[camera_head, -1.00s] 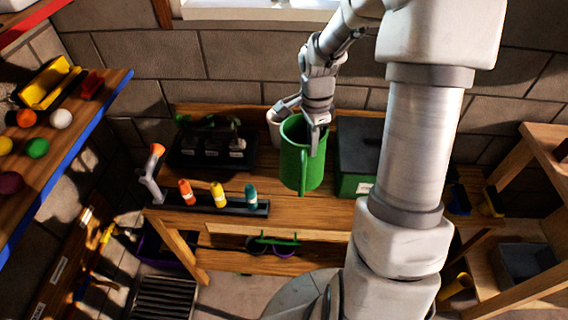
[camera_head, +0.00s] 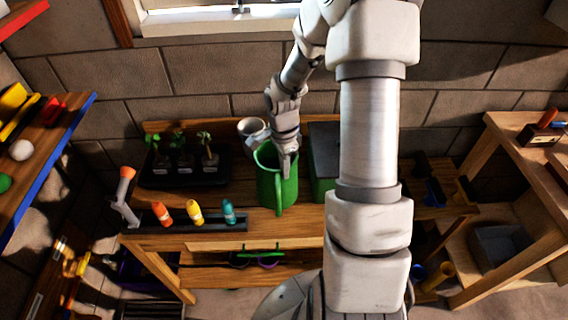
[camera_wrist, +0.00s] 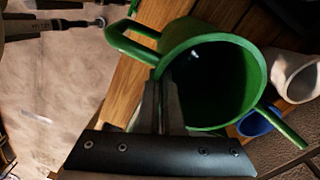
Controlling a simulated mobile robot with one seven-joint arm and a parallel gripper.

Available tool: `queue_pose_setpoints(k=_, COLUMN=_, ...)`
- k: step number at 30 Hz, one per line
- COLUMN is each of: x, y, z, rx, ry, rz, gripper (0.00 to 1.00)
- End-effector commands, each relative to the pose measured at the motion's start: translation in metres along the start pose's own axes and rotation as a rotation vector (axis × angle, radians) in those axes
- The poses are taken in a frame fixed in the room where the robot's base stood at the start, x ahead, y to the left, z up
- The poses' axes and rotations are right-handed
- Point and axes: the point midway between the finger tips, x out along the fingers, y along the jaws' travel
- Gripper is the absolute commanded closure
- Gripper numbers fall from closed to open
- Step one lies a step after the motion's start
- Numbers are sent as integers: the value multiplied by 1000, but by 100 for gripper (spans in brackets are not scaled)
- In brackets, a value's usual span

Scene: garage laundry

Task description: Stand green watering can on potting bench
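The green watering can (camera_head: 270,190) is upright at the middle of the potting bench (camera_head: 285,225) in the head view, with its handle toward the bench's front. Whether its base touches the bench top cannot be told. My gripper (camera_head: 287,160) reaches down to its rim. In the wrist view the can (camera_wrist: 240,75) shows its open mouth, with the handle at upper left and the spout at lower right. My gripper's fingers (camera_wrist: 162,100) stand close together at the rim, with the can's wall pinched between them.
A white pot (camera_head: 252,128) stands behind the can. A seedling tray (camera_head: 180,172) is at left, and a rack with orange, yellow and teal bottles (camera_head: 190,224) at front left. A dark-lidded green box (camera_head: 322,165) stands close on the right.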

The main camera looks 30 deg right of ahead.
Motion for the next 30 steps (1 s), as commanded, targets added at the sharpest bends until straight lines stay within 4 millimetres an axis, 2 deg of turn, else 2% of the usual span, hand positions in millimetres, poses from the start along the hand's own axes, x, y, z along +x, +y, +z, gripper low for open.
queue_pose_setpoints(k=8, x=27, y=-2, z=0, rx=-1, ry=0, rz=-2, gripper=100)
queue_pose_setpoints(k=20, x=32, y=-2, z=0, rx=-1, ry=1, rz=-3, gripper=100)
queue_pose_setpoints(k=21, x=32, y=-1, z=0, rx=-1, ry=-1, rz=2, gripper=90)
queue_pose_setpoints(k=25, x=32, y=0, z=0, rx=-1, ry=-1, rz=2, gripper=67)
queue_pose_setpoints(k=30, x=32, y=0, z=0, rx=0, ry=-1, rz=2, gripper=67)
